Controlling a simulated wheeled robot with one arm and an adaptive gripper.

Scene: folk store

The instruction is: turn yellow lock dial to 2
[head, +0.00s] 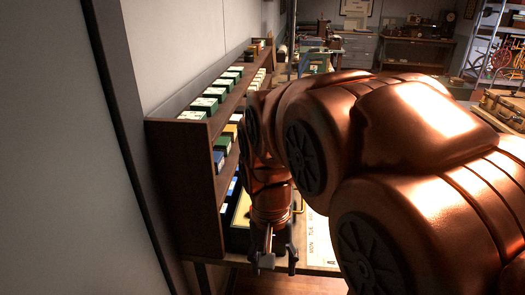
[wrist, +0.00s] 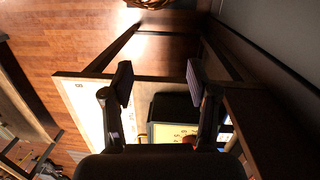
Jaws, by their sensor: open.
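A yellow panel (wrist: 170,132) with small dark marks like digits sits in a black case (wrist: 172,104), low between my fingers in the wrist view. It seems to be the yellow lock, but its dial setting is too small to read. A small reddish spot shows at its lower right edge. In the head view a yellow piece (head: 241,209) shows beside the shelf, partly behind my arm. My gripper (head: 279,262) points down at the near end of the table, apart from the panel. In the wrist view my gripper (wrist: 158,82) is open with nothing between its fingers.
A wooden shelf (head: 182,170) with rows of small boxes (head: 203,104) stands along the left wall. A white sheet lettered MON, TUE (head: 318,242) lies on the table to the right of my gripper. Wooden floor (wrist: 60,38) is open beyond the table edge.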

